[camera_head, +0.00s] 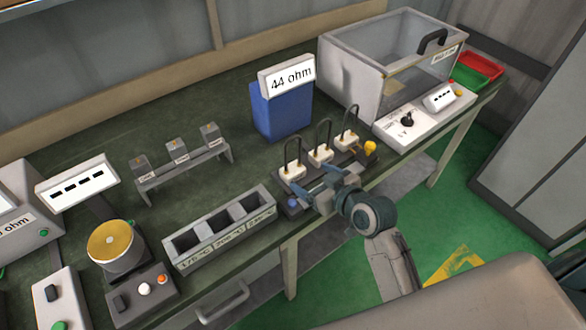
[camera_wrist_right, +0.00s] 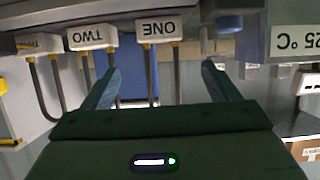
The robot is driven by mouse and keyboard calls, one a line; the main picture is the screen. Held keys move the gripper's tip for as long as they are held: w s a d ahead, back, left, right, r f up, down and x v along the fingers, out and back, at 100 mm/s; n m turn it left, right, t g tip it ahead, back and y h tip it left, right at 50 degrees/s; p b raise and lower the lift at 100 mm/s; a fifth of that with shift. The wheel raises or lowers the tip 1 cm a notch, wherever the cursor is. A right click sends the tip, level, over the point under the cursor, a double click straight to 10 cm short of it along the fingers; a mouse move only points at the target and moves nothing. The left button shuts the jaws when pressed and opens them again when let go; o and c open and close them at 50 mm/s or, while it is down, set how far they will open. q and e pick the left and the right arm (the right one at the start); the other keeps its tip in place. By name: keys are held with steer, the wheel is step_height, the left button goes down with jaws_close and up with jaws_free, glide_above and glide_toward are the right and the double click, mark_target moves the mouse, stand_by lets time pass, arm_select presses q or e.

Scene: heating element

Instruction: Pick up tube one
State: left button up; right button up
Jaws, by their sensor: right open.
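Tube one (camera_head: 291,173) is a dark U-shaped loop on a white block, leftmost of three in a rack at the table's front edge. In the upside-down right wrist view, its block (camera_wrist_right: 159,29) reads ONE, and its dark loop shows between my fingers. My right gripper (camera_head: 316,184) is open and empty in front of the rack, its fingers pointing at tube one. In the wrist view, the open fingers (camera_wrist_right: 160,70) stand to either side of tube one's loop; I cannot tell whether they touch it. My left gripper is not in view.
Tube two (camera_head: 320,154) and tube three (camera_head: 346,138) stand close to the right. A grey three-slot holder (camera_head: 226,243) is at the left. A blue block with a 44 ohm sign (camera_head: 282,110) stands behind. A clear-fronted chamber (camera_head: 390,65) is at the back right.

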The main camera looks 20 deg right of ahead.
mark_target(290, 165)
steer(key=x, duration=0.4)
steer(key=shift+w+f+p, duration=0.1)
steer(key=shift+w+p, duration=0.15)
steer(key=shift+p, duration=0.05)
steer(key=p+x, duration=0.1)
steer(key=x, duration=0.3)
steer(key=shift+w+a+f+p, duration=0.2)
steer(key=shift+a+f+p, duration=0.05)
steer(key=shift+p, duration=0.15)
steer(key=shift+w+f, duration=0.2)
steer(key=shift+r, duration=0.1)
steer(key=c, duration=1.2)
